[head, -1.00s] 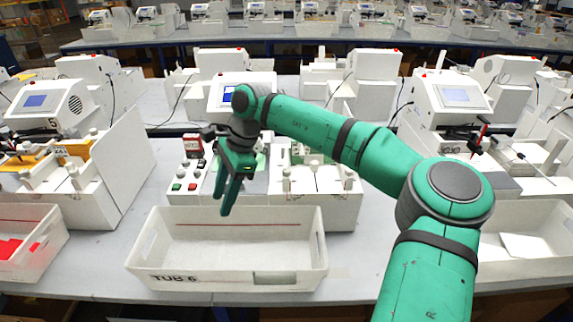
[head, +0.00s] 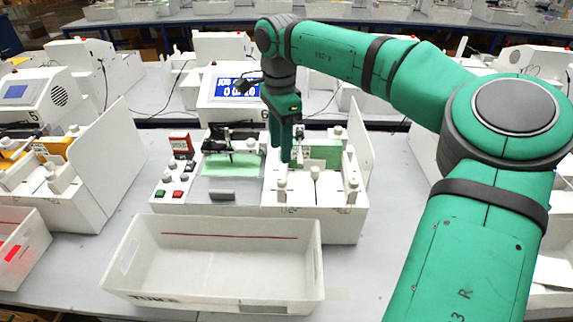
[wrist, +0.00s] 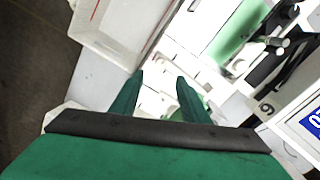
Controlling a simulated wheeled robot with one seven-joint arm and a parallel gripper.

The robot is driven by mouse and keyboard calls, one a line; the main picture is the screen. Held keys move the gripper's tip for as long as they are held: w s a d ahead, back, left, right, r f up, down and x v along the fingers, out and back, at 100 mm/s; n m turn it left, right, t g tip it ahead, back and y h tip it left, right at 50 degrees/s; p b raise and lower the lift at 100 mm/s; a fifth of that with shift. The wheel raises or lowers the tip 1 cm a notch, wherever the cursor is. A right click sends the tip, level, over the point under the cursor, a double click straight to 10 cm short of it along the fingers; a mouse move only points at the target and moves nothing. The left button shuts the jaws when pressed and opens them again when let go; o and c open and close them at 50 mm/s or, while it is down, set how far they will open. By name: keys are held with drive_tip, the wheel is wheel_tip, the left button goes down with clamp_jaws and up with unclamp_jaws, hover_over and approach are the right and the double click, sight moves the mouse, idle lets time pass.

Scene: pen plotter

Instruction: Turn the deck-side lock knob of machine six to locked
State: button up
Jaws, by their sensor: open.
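Machine six (head: 225,205) is the white plotter in the middle, with a lit blue screen (head: 238,88) at its back. My gripper (head: 285,158) points down over the middle of the deck. In the wrist view my gripper (wrist: 160,78) is open with nothing between the fingers, white deck parts beneath.
A white tub (head: 215,292) stands in front of the machine. A button panel (head: 172,180) with a red sign (head: 180,143) is at the machine's left. A green sheet (head: 228,163) lies on the bed. A white side panel (head: 363,150) rises at the deck's right.

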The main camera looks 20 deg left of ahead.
sight(282, 180)
drive_tip(key=f, duration=1)
drive_tip(key=shift+w+f, duration=0.2)
drive_tip(key=shift+f, duration=0.2)
clamp_jaws()
